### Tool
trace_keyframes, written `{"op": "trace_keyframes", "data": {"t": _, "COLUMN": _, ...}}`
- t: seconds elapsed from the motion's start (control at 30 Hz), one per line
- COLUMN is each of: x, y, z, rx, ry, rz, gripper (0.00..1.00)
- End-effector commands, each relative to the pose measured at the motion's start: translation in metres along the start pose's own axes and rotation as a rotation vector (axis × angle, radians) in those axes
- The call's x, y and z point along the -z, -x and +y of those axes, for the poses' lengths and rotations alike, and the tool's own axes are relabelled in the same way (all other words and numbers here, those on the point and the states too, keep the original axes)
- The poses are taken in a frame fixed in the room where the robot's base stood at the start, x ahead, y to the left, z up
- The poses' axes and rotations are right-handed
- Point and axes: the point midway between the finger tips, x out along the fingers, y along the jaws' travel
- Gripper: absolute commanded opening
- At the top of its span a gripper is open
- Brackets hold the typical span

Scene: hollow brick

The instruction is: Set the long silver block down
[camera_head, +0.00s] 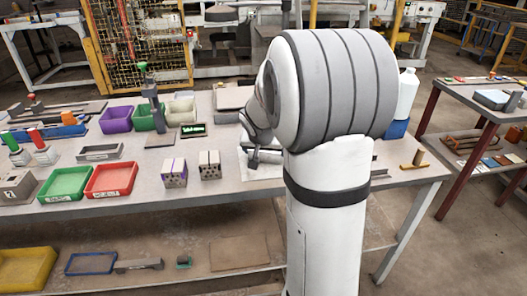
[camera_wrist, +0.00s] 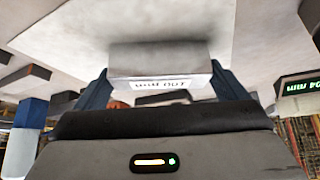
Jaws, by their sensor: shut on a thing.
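The long silver block (camera_wrist: 160,58) is between the two dark blue fingers of my gripper (camera_wrist: 163,82) in the wrist view. It is a grey block with a white label strip on the near face. My gripper is shut on it. A pale sheet or tray (camera_wrist: 75,20) lies beyond the block; I cannot tell whether the block touches it. In the head view my gripper (camera_head: 254,158) is partly hidden by my arm, over the pale sheet or tray (camera_head: 268,172) on the table, and the block cannot be made out clearly.
Two holed bricks (camera_head: 174,173) (camera_head: 210,166) stand left of the gripper. Red (camera_head: 112,193) and green (camera_head: 65,198) bins lie further left. A small display (camera_head: 193,130) and purple bin (camera_head: 116,119) sit behind. A white bottle (camera_head: 405,95) stands right. Bare table (camera_head: 230,190) shows in front.

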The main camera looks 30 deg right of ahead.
Motion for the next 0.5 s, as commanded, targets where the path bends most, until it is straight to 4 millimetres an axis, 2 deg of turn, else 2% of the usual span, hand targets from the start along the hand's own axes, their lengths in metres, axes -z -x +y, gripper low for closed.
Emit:
{"op": "trace_keyframes", "data": {"t": 0.3, "x": -0.0008, "y": -0.0021, "z": -0.0008, "rx": 0.001, "ry": 0.000, "rz": 0.003, "gripper": 0.51}}
{"op": "trace_keyframes", "data": {"t": 0.33, "x": -0.0011, "y": -0.0015, "z": -0.0005, "rx": 0.000, "ry": 0.001, "rz": 0.000, "gripper": 0.95}}
{"op": "trace_keyframes", "data": {"t": 0.4, "x": -0.0009, "y": -0.0012, "z": -0.0006, "rx": 0.000, "ry": 0.001, "rz": 0.000, "gripper": 1.00}}
{"op": "trace_keyframes", "data": {"t": 0.5, "x": -0.0010, "y": -0.0012, "z": -0.0007, "rx": 0.001, "ry": 0.001, "rz": 0.000, "gripper": 1.00}}
